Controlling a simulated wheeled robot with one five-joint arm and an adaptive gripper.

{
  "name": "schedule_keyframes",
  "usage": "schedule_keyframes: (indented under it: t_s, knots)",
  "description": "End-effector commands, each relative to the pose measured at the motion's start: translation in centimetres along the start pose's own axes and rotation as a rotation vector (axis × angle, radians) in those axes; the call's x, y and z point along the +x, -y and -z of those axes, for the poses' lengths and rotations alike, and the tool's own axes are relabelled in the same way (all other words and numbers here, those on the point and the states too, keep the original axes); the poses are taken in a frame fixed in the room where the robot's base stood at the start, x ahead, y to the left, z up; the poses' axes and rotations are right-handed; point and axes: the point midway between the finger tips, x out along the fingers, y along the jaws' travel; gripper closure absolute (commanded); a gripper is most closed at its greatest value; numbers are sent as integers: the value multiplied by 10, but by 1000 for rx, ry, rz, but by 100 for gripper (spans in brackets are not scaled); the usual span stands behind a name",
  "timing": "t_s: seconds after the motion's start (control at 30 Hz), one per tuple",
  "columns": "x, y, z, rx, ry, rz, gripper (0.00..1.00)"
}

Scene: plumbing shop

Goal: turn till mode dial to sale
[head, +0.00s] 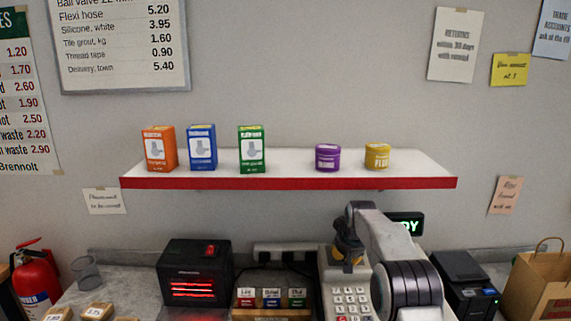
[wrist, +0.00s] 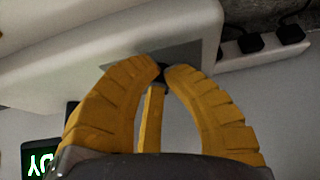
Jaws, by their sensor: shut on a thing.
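The white till (head: 345,289) stands on the counter, with its keypad facing me. In the wrist view its pale body (wrist: 100,68) bears a grey plate (wrist: 188,53). My gripper (wrist: 162,70) has its yellow ribbed fingers closed together at this plate, around a small dark part, the mode dial, which is almost wholly hidden. The dial's markings and its setting cannot be read. In the head view my gripper (head: 349,262) is at the upper part of the till, partly hidden by my arm.
A heater (head: 194,277) with glowing bars and a card stand (head: 270,300) are left of the till. A black printer (head: 465,285) and a paper bag (head: 540,285) are to the right. A shelf (head: 290,182) with boxes and tins hangs above. A green-lit display (wrist: 40,160) is near.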

Motion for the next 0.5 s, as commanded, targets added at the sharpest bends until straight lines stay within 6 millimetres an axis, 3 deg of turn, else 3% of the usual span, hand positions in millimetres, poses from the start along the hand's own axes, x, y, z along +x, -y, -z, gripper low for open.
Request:
schedule_keyframes:
  t_s: [0.17, 0.5]
  knots:
    - [2, 0, -7, 1, 17, 0, 100]
    - [-28, 0, 11, 1, 6, 0, 100]
